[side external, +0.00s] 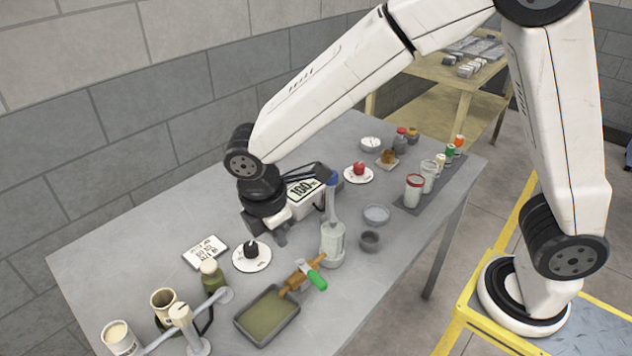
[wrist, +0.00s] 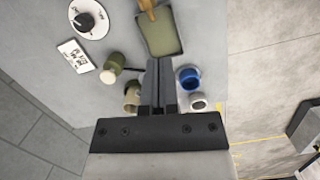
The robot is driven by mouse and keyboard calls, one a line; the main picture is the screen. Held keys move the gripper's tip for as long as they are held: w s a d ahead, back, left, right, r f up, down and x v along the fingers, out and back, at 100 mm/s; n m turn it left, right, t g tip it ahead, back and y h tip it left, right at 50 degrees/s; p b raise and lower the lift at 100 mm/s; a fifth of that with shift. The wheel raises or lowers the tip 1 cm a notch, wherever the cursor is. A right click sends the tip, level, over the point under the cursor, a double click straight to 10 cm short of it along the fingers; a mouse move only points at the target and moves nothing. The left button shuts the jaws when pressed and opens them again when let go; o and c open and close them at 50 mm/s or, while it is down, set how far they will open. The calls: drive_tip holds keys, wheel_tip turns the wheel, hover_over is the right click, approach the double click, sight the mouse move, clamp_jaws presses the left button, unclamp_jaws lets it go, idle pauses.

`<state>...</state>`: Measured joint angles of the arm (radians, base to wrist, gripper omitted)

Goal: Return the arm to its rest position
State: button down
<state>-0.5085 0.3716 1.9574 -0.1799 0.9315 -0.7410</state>
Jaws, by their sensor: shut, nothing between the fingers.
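My gripper (side external: 281,236) hangs from my bent arm low over the middle of the grey table. In the side view it is beside the white plate with the black knob (side external: 252,252), in front of a white box marked 100 (side external: 303,194). In the wrist view my two dark fingers (wrist: 159,65) lie together, with nothing between them. They appear over the space between a tan cup (wrist: 131,96) and a blue-topped container (wrist: 188,77), below an olive tray (wrist: 160,38). Whether the fingers touch anything is unclear.
A clear pump bottle (side external: 332,243) stands just right of my gripper. A brass piece with a green handle (side external: 316,279) lies by the tray (side external: 267,316). Cups and bottles crowd the front left. Several small jars (side external: 414,190) stand far right. The table's left back is bare.

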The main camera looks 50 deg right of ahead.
drive_tip(key=s+d+f+m+t+y, duration=0.1)
drive_tip(key=s+d+m, duration=0.3)
drive_tip(key=d+m, duration=0.4)
drive_tip(key=s+d+f+m+t+y, duration=0.1)
drive_tip(key=s+d+m+t, duration=0.15)
drive_tip(key=d+m, duration=0.6)
drive_tip(key=w+a+r+n+g+h, duration=0.1)
drive_tip(key=w+a+n+g, duration=0.1)
drive_tip(key=a+n, duration=0.6)
drive_tip(key=w+a+r+n+g+h, duration=0.1)
drive_tip(key=w+a+n, duration=0.2)
drive_tip(key=a+n, duration=0.5)
drive_tip(key=shift+w+a+g, duration=0.15)
drive_tip(key=shift+a+g, duration=0.2)
drive_tip(key=shift+a, duration=0.65)
drive_tip(key=shift+n, duration=0.25)
drive_tip(key=s+d+f, duration=0.1)
drive_tip(key=d+f, duration=0.4)
drive_tip(key=f, duration=0.6)
drive_tip(key=shift+f, duration=0.4)
